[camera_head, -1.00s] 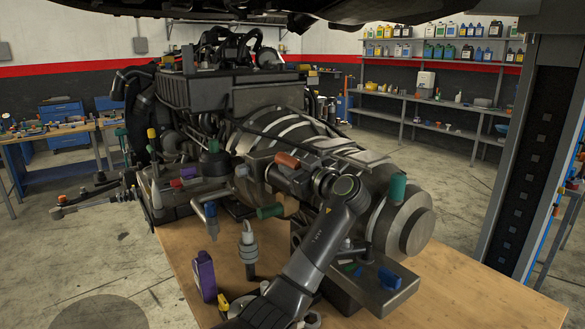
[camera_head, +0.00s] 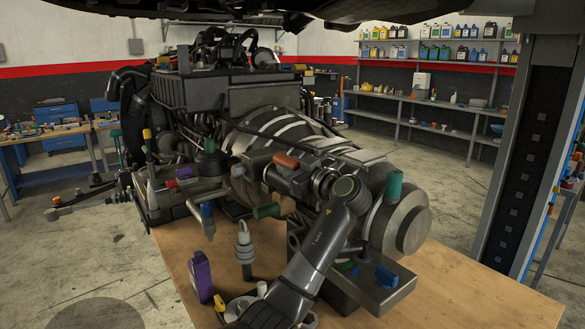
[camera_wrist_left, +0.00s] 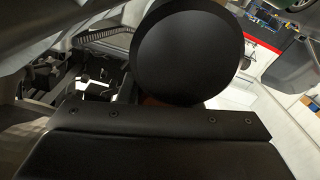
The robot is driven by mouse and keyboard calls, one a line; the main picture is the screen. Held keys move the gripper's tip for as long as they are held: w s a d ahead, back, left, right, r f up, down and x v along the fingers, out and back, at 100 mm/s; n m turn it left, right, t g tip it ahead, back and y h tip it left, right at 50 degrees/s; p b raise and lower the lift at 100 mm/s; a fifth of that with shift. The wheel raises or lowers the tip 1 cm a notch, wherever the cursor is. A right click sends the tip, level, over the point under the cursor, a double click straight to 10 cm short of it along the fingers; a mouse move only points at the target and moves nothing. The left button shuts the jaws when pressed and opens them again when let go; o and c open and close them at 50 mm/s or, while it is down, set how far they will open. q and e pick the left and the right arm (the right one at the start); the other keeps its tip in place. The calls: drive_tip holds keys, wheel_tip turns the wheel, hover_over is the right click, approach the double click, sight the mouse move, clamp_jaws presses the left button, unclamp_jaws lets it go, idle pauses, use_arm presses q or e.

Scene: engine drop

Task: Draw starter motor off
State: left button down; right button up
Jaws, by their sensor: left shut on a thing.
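The starter motor (camera_head: 284,180) is a dark grey cylinder with an orange part (camera_head: 287,161) on top. It is beside the ribbed transmission housing of the engine (camera_head: 287,130); whether they touch cannot be seen. My left gripper (camera_head: 316,178) is shut on the starter motor from the right, its fingers partly hidden. In the left wrist view a round black end face (camera_wrist_left: 180,50), likely the motor's, stands just beyond the black gripper body (camera_wrist_left: 160,122), with a sliver of orange below it. My right gripper is not in view.
Green-capped (camera_head: 394,187) and olive (camera_head: 266,211) parts project near my arm. A lift post (camera_head: 527,150) stands at right.

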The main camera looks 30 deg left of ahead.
use_arm(q)
drive_tip(key=shift+d, duration=0.1)
drive_tip(key=shift+b+v, duration=0.4)
drive_tip(key=shift+v, duration=0.5)
drive_tip(key=shift+r, duration=0.15)
drive_tip(key=shift+r+p, duration=1.55)
drive_tip(key=shift+r, duration=2.45)
